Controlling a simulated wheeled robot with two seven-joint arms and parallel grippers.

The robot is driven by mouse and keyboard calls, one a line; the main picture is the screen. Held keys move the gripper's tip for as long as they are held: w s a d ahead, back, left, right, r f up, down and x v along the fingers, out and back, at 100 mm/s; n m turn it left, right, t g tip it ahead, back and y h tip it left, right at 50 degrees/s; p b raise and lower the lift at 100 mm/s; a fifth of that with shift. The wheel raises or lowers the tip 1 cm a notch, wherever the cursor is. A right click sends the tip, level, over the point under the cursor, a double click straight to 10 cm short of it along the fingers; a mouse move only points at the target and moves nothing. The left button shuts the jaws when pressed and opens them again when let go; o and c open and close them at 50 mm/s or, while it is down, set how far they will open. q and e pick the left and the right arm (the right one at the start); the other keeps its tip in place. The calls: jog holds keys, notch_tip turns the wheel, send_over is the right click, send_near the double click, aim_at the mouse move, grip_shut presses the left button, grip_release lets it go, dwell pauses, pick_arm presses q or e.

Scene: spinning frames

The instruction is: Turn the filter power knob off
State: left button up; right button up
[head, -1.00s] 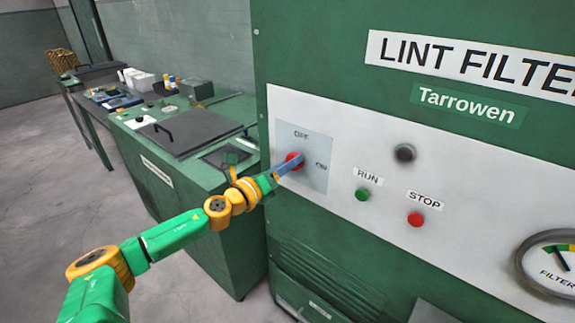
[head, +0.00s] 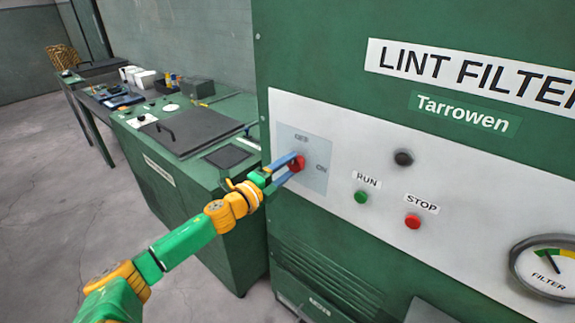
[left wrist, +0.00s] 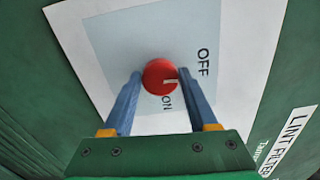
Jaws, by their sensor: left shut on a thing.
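The filter power knob (head: 299,164) is red and sits on a pale blue plate (head: 318,180) on the lint filter's panel, with OFF above it and ON to its right. In the left wrist view the knob (left wrist: 158,73) has a white mark that points between OFF and ON. My left gripper (head: 296,166) is shut on the knob, with one blue finger on each side of it. The wrist view shows the same gripper (left wrist: 161,79) straight in front of the plate. My right gripper is not in view.
To the right on the panel are a dark round button (head: 403,158), a green RUN button (head: 361,197), a red STOP button (head: 413,222) and a filter gauge (head: 548,262). A green workbench (head: 205,205) stands left of the cabinet, close to my arm.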

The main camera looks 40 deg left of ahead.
pick_arm(q)
jog(key=shift+n, duration=0.6)
jog(key=o, duration=1.4)
jog(key=shift+c, duration=0.2)
jog(key=shift+s, duration=0.1)
jog(key=shift+s+f, duration=0.2)
jog(key=shift+s, duration=0.15)
jog(key=s, duration=0.6)
jog(key=shift+a+r+b, duration=0.2)
jog(key=shift+a+b, duration=0.05)
jog(key=shift+b, duration=0.2)
jog(key=shift+s, duration=0.1)
